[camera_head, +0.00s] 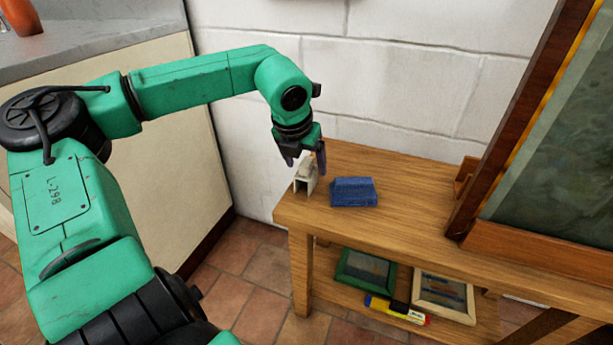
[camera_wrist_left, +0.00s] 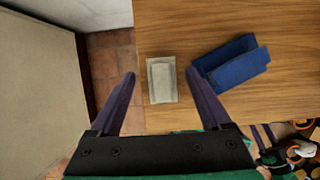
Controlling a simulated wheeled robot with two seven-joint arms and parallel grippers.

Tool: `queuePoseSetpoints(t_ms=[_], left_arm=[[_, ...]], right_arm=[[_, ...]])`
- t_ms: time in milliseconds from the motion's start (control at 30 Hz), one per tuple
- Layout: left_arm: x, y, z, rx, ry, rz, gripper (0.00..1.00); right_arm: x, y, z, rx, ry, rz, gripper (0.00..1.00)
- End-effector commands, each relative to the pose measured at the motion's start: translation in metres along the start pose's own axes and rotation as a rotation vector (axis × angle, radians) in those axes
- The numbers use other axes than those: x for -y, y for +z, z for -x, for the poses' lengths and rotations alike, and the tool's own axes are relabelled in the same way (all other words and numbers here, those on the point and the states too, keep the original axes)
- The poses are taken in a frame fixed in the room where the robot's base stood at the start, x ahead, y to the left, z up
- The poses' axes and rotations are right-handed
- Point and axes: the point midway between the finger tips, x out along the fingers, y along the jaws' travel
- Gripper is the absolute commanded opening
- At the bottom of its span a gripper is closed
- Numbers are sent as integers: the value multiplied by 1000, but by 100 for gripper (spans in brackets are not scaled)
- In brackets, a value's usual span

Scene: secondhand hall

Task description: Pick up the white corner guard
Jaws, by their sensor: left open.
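The white corner guard (camera_head: 305,178) stands on the wooden table near its left end. In the left wrist view the corner guard (camera_wrist_left: 162,81) lies between and just beyond the fingertips. My left gripper (camera_head: 307,157) is open above the corner guard; in the left wrist view its two dark fingers (camera_wrist_left: 160,75) are spread on either side of it, the right one nearer. I cannot tell whether a finger touches it. In the head view the gripper hides part of the guard.
A blue block-like holder (camera_head: 354,192) sits on the table (camera_head: 420,225) close to the right of the guard. A large framed picture (camera_head: 560,150) stands at the right. A white wall is behind. The lower shelf holds frames (camera_head: 365,268) and a marker-like item (camera_head: 397,309).

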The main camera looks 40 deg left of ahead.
Motion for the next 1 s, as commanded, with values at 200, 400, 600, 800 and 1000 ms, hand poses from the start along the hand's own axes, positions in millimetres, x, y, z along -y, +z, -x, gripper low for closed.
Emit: queuePoseSetpoints(t_ms=[200, 400, 600, 800, 1000], left_arm=[[2, -1, -40, -3, 1, 1, 81], [2, 1, -40, 0, -1, 1, 81], [2, 0, -40, -1, -1, 1, 12], [2, 0, -40, -1, -1, 1, 0], [2, 1, -38, -1, -1, 1, 0]], right_arm=[[6, 11, -8, -99, -26, -25, 62], [7, 9, -7, -105, -27, -26, 62], [7, 9, -7, -104, -27, -26, 62], [7, 9, -7, -103, -26, -26, 62], [7, 9, -7, -101, -26, -25, 62]])
